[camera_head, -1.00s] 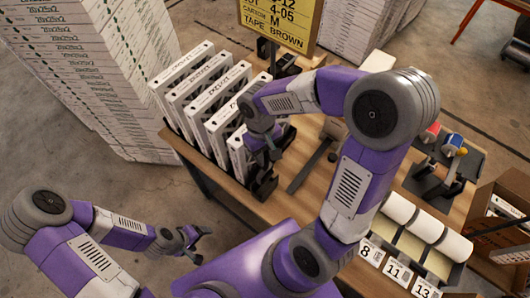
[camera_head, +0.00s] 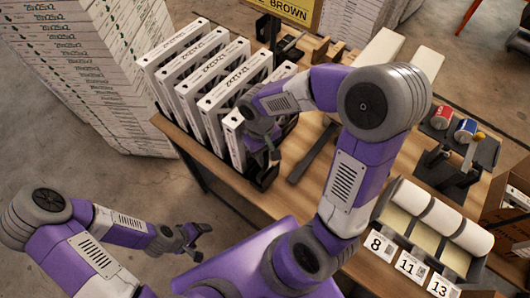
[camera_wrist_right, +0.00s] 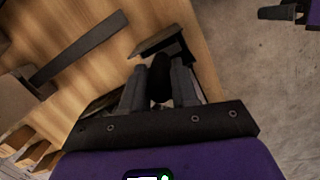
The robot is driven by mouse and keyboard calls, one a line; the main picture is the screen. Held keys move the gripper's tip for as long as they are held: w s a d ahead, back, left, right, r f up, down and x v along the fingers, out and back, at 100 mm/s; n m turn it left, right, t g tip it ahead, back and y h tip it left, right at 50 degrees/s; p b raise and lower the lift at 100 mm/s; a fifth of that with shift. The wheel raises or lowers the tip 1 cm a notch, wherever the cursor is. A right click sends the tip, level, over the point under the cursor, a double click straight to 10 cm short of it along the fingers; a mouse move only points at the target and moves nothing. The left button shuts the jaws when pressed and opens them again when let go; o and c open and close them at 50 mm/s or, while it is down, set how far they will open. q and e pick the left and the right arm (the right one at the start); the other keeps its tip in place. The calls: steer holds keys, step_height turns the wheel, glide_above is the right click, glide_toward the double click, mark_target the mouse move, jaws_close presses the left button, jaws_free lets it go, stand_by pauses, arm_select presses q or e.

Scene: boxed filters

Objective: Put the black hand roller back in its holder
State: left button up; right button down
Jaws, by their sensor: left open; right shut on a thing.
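My right gripper (camera_head: 264,142) is shut on the black hand roller. It is over the table's near left edge, beside the boxed filters. In the right wrist view, the roller's black grip (camera_wrist_right: 160,78) is between the fingers (camera_wrist_right: 160,88). A dark flat piece (camera_wrist_right: 160,42) lies just beyond the fingertips; I cannot tell whether it belongs to the roller or the holder. In the head view, a black stand-like part (camera_head: 266,176) is just below the gripper; I cannot tell surely whether it is the holder. My left gripper (camera_head: 195,236) is open and empty, off the table.
Several white boxed filters (camera_head: 232,88) stand upright left of my right gripper. A long dark bar (camera_head: 312,152) lies on the wooden table (camera_head: 290,203). Label rolls (camera_head: 440,216) with number cards and a black tray (camera_head: 470,160) with a tape dispenser are at right.

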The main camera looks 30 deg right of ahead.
steer(key=shift+f+b, duration=0.4)
steer(key=shift+f, duration=0.45)
steer(key=c, duration=0.8)
jaws_free()
steer(key=r, duration=0.5)
steer(key=w+r+p, duration=0.1)
steer(key=r, duration=0.1)
steer(key=shift+w+r, duration=0.1)
steer(key=shift+r, duration=0.2)
